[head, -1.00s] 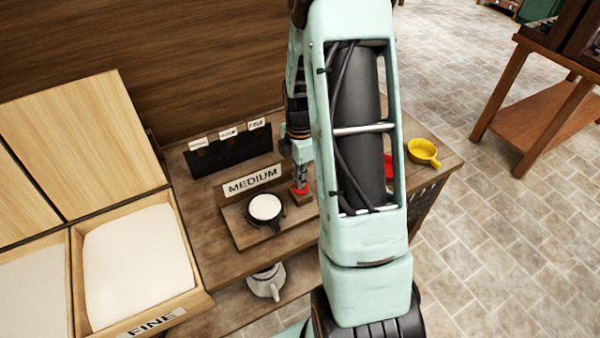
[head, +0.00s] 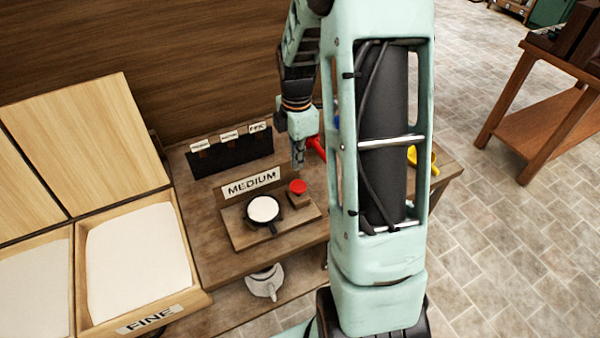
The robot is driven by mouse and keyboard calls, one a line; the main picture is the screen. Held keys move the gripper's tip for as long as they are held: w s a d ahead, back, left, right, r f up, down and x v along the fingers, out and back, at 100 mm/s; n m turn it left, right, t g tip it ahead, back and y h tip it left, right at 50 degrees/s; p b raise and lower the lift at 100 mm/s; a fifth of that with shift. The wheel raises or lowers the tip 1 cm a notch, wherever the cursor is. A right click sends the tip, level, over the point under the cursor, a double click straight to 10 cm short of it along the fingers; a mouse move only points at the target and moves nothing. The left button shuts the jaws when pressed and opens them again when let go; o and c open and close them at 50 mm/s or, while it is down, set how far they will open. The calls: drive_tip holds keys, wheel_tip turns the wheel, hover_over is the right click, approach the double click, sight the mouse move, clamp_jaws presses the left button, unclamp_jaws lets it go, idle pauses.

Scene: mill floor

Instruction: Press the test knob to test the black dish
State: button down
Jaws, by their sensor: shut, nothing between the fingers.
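The black dish (head: 279,228) holds white powder and sits on a wooden test board (head: 240,233) on the bench. A sign reading MEDIUM (head: 251,183) stands behind it. The red test knob (head: 297,186) is at the right of the board, uncovered. My gripper (head: 298,166) is shut and empty, pointing down, a little behind and above the knob and apart from it.
A dark rack with small label cards (head: 230,152) stands at the back of the bench. Open bins of white powder, one labelled FINE (head: 150,318), stand at left. A grey pot (head: 265,283) is below.

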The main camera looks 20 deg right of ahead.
drive_tip(key=shift+r, duration=2.3)
